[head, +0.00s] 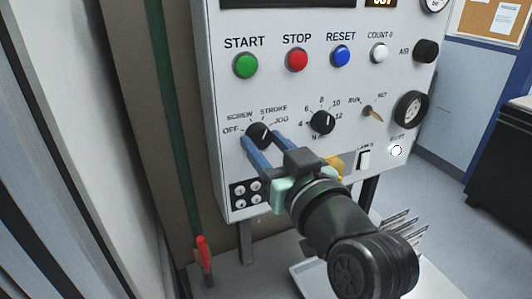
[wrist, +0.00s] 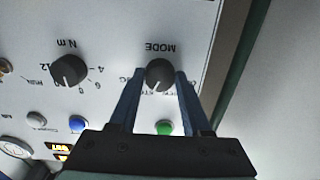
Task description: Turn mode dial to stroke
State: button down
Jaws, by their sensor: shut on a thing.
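The black mode dial (head: 260,134) sits on the white control panel, ringed by the labels OFF, SCREW, STROKE and JOG. It also shows in the wrist view (wrist: 159,73), upside down, under the word MODE. Its pale mark seems to point up and to the right in the head view, on the STROKE side; the exact label it meets is hard to tell. My gripper (head: 264,140) has its two blue fingers on either side of the dial and is shut on it. In the wrist view, the fingers (wrist: 159,78) partly hide the labels.
A second black dial with numbers (head: 323,122) stands close on the right. START (head: 245,65), STOP (head: 297,59) and RESET (head: 340,56) buttons line up above. A green post (head: 172,125) stands left of the panel.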

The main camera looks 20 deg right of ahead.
dwell(0.3)
jog(key=shift+c, duration=1.8)
grip_release()
jog(key=s, duration=1.3)
jog(key=shift+d, duration=0.2)
